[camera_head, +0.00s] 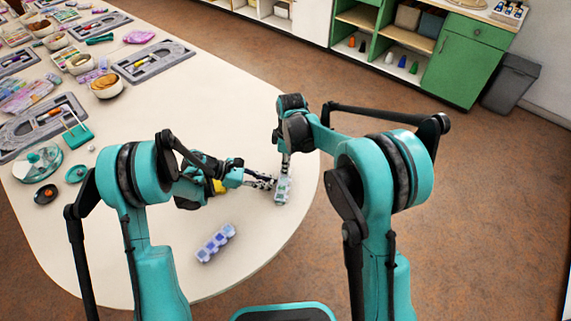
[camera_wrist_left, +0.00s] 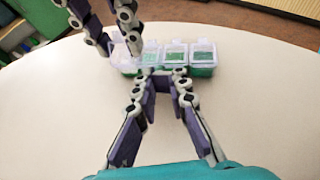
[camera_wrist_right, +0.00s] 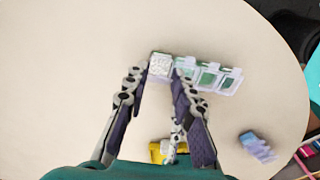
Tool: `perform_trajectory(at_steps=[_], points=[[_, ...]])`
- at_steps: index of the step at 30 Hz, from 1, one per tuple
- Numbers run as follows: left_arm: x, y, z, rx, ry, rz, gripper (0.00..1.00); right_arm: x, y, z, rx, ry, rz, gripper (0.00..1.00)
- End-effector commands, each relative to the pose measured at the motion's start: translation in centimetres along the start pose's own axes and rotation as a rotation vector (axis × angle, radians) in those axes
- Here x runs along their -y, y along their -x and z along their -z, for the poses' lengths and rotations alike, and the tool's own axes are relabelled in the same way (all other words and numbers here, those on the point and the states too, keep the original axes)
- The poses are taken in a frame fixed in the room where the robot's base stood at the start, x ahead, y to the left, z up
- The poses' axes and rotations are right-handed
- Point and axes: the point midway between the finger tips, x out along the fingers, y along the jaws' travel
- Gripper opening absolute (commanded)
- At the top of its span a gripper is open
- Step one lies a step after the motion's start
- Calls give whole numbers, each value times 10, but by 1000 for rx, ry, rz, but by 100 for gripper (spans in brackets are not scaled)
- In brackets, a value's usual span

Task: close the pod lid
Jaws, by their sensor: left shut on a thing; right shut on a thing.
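The pod (camera_head: 282,189) is a short strip of box compartments near the table's right edge. In the left wrist view, its green compartments with clear lids (camera_wrist_left: 175,54) lie straight ahead. In the right wrist view, the end compartment looks white and speckled (camera_wrist_right: 160,66) and the others green (camera_wrist_right: 208,75). My left gripper (camera_wrist_left: 163,73) is shut on the pod's near side. My right gripper (camera_wrist_right: 160,78) is shut on the pod at its white end. The fingers partly hide that end, and I cannot tell how its lid stands.
A second blue-purple strip (camera_head: 215,243) lies on the table nearer to me; it also shows in the right wrist view (camera_wrist_right: 257,146). Grey trays (camera_head: 154,61), bowls (camera_head: 105,86) and a green round dish (camera_head: 38,162) stand at left.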

Motion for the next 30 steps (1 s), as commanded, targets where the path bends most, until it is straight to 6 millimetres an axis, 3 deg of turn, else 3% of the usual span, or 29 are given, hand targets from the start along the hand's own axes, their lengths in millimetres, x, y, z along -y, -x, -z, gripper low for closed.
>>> perform_trajectory(at_steps=[7,17,18,20,30], points=[[0,0,0,0,0,0,0,0,-5,-10,-198,-4,0,0],[0,0,0,0,0,0,0,0,-5,-9,-225,0,-2,0],[0,0,0,0,0,0,0,0,-5,-9,-225,0,-2,30],[0,0,0,0,0,0,0,0,-5,-9,-224,0,-2,46],[0,0,0,0,0,0,0,0,-3,-9,-224,-1,-2,47]])
